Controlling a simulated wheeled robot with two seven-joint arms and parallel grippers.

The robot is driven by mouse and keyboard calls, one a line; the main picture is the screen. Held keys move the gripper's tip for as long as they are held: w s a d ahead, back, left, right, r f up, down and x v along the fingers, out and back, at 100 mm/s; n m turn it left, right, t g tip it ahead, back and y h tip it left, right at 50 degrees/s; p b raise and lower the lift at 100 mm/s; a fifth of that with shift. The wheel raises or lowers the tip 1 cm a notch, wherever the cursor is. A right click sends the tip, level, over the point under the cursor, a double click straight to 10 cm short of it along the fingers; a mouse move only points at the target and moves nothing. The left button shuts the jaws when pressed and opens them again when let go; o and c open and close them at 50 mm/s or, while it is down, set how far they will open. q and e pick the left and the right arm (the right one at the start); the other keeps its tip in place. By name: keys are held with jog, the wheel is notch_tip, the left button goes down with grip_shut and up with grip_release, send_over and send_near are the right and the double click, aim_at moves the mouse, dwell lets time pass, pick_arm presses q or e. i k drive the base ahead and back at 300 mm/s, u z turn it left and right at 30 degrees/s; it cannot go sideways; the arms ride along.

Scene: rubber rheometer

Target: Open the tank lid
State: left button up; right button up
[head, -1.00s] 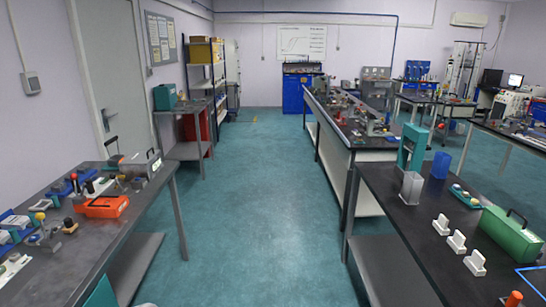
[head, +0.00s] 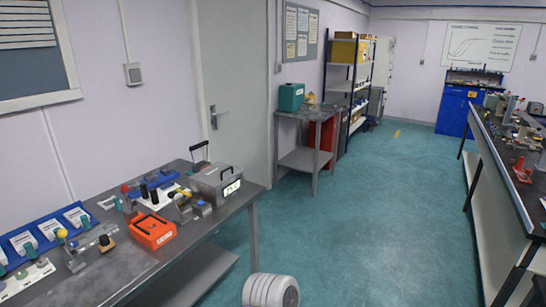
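A grey metal box (head: 217,184) that looks like the tank stands at the far right end of the left workbench. Its flat top, with a dark handle, appears closed, and a small lit green display is on its front. The view is too small to show a hinge or latch.
The left workbench (head: 115,276) carries an orange case (head: 152,231), blue-framed panels (head: 45,237) and several small fixtures close to the box. Open floor (head: 350,220) lies to the right of it. A long bench (head: 497,165) runs along the right.

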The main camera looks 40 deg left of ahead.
aim_at(213, 176)
jog(key=u, duration=0.75)
jog(key=i, duration=1.5)
jog(key=u, duration=1.2)
